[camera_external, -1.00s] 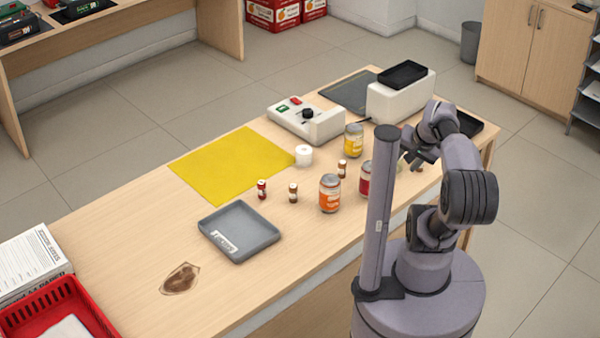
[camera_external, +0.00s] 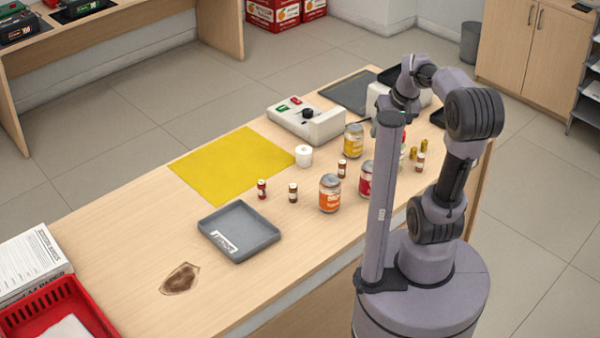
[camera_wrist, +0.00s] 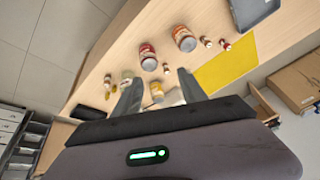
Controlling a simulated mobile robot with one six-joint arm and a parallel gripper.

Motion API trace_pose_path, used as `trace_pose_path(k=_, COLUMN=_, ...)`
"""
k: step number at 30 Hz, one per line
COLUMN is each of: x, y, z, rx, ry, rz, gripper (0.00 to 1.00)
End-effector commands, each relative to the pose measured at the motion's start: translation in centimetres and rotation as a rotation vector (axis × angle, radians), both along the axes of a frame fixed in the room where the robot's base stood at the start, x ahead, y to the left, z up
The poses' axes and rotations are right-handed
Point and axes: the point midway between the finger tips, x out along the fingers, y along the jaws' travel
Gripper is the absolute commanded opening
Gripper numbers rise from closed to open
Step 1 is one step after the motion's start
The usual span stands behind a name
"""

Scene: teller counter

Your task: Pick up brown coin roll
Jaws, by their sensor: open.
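Small brown-banded coin rolls stand on the counter: one (camera_external: 293,192) right of the grey tray, one (camera_external: 342,168) behind the orange jar, and one (camera_external: 420,162) at the right by two gold rolls (camera_external: 413,153). A redder roll (camera_external: 262,189) stands near the yellow mat. I cannot tell for sure which one is the brown coin roll. In the wrist view, the middle roll (camera_wrist: 166,66) shows beyond the fingertips. My gripper (camera_wrist: 159,78) is open and empty, raised above the counter. In the external view its fingers are mostly hidden behind my column.
Orange (camera_external: 330,193), red (camera_external: 366,180) and yellow (camera_external: 354,141) jars stand among the rolls; another jar is partly hidden. The grey tray (camera_external: 262,247) is empty. A white device (camera_external: 318,127) stands behind.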

Motion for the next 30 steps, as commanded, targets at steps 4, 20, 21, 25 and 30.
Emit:
trace_pose_path(k=4, x=7.4, y=10.1, z=-0.3, rx=-0.212, ry=0.057, rz=0.656, gripper=0.49)
trace_pose_path(k=20, x=9.0, y=26.2, z=-18.1, rx=-0.439, ry=0.093, rz=1.645, gripper=0.49)
trace_pose_path(k=21, x=9.0, y=26.2, z=-19.4, rx=-0.439, ry=0.093, rz=1.645, gripper=0.49)
trace_pose_path(k=25, x=9.1, y=26.2, z=-23.1, rx=-0.438, ry=0.092, rz=1.641, gripper=0.49)
trace_pose_path(k=30, x=9.2, y=26.1, z=-25.5, rx=-0.438, ry=0.090, rz=1.641, gripper=0.49)
